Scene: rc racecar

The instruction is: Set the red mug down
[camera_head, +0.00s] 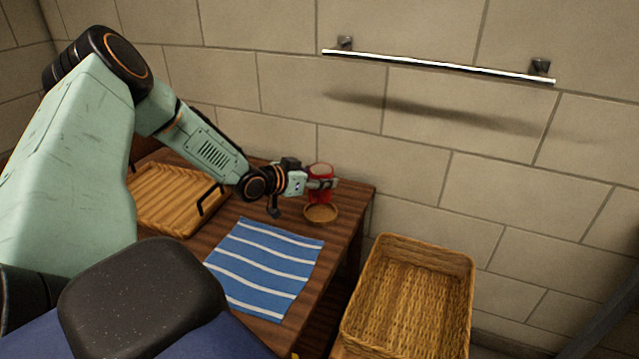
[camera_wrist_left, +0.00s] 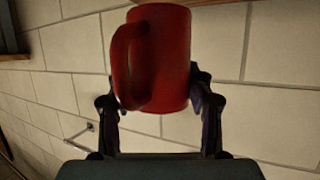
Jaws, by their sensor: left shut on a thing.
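The red mug (camera_head: 320,171) is at the back right of the wooden table, at the end of my left arm. My left gripper (camera_head: 322,184) is shut on it, with a finger across its side. In the left wrist view the mug (camera_wrist_left: 168,58) sits between the two fingers of my left gripper (camera_wrist_left: 160,105), its handle toward the left. In the head view a small round tan coaster or saucer (camera_head: 321,213) lies just in front of and below the mug. I cannot tell whether the mug touches the table. My right gripper is not in view.
A blue cloth with white stripes (camera_head: 265,265) lies on the wooden table (camera_head: 352,203). A wicker tray with dark handles (camera_head: 165,198) is at the left. A wicker basket (camera_head: 378,318) stands right of the table. A metal rail (camera_head: 440,66) is on the block wall behind.

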